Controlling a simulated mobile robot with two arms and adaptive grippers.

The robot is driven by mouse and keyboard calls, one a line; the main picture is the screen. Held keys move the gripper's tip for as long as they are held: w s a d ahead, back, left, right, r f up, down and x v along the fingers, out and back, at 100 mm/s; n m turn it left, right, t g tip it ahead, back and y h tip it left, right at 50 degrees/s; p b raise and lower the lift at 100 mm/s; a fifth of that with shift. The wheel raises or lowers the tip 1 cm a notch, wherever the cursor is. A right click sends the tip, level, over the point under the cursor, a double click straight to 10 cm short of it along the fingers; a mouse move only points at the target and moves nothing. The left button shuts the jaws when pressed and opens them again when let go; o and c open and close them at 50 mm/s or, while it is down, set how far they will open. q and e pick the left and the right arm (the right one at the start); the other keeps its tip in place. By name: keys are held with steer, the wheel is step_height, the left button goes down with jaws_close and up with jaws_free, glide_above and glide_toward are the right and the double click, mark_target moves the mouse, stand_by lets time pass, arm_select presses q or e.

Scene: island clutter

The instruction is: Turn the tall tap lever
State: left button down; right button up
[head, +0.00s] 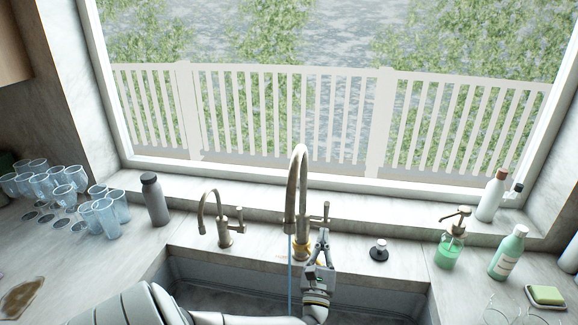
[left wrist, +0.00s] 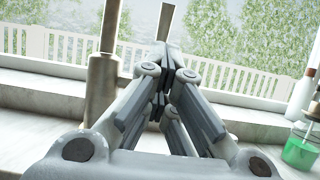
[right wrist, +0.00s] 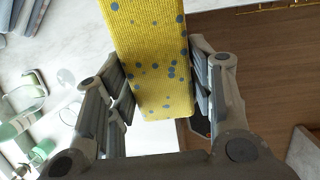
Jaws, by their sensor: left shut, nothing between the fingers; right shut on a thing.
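The tall tap (head: 291,190) stands behind the sink, and a thin blue stream of water (head: 290,272) falls from its spout. Its lever (head: 326,211) stands upright on the right side of the tap. My left gripper (head: 321,243) is shut and empty, just below and in front of the lever. In the left wrist view, the tap column (left wrist: 103,75) is left of the fingers (left wrist: 162,85), and the lever (left wrist: 166,20) rises behind the fingertips; contact cannot be told. My right gripper (right wrist: 160,75) is shut on a yellow blue-dotted sponge (right wrist: 152,50), outside the head view.
A shorter tap (head: 222,225) stands to the left, with a grey bottle (head: 154,199) and several glasses (head: 60,190) beyond. A black-topped stopper (head: 378,250), green soap dispenser (head: 449,245), green bottle (head: 508,252) and soap dish (head: 545,296) stand right. The sink (head: 390,300) is in front.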

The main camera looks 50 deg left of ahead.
mark_target(326, 212)
arm_select(q)
steer(key=shift+w+a+r+g+h, duration=0.15)
steer(key=shift+r+g+h, duration=0.3)
steer(key=shift+r+g, duration=0.1)
steer(key=shift+w+a+r+g+h, duration=0.1)
steer(key=shift+w+r+g+h, duration=0.1)
steer(key=shift+r+g+h, duration=0.25)
steer(key=shift+w+a+r+g+h, duration=0.15)
steer(key=shift+r+g+h, duration=0.25)
steer(key=shift+r+g, duration=0.15)
steer(key=shift+w+a+r+g+h, duration=0.35)
steer(key=shift+w+r+g+h, duration=0.15)
steer(key=shift+r+g, duration=0.1)
steer(key=shift+w+a+r+g+h, duration=0.35)
steer(key=shift+r+g+h, duration=0.15)
steer(key=shift+r+g, duration=0.05)
steer(key=shift+w+a+r+g+h, duration=0.15)
steer(key=shift+g+h, duration=0.15)
steer(key=shift+g, duration=0.1)
